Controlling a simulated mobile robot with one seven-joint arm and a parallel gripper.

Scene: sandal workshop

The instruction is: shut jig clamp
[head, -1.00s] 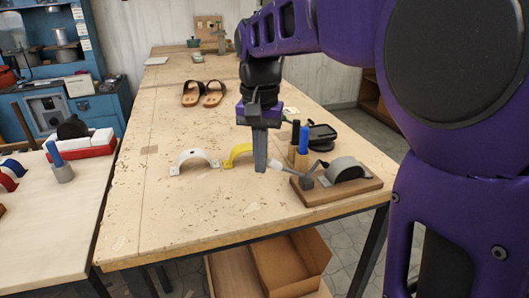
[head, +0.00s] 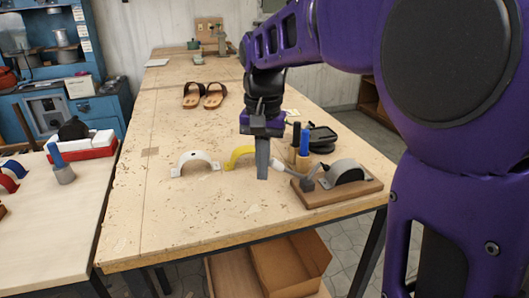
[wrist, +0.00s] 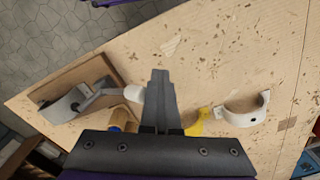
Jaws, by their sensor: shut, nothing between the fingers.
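The jig is a wooden board (head: 322,198) near the table's right front edge, with a grey and black arched block (head: 347,171) on it. Its clamp has a dark metal body (head: 308,184) and a lever ending in a pale grip (head: 277,165), which sticks out left beyond the board, low over the table. My gripper (head: 262,178) points down, shut and empty, just left of the grip. In the wrist view the grip (wrist: 131,93) lies close beside my fingers (wrist: 160,75); I cannot tell whether they touch. The wrist view also shows the board (wrist: 92,70).
A yellow arch (head: 238,156) and a white arch (head: 196,158) stand to the left. Blue and black-topped cylinders (head: 304,142) and a black tray (head: 322,135) stand behind the jig. Sandals (head: 204,94) lie farther back. The table's front left is clear.

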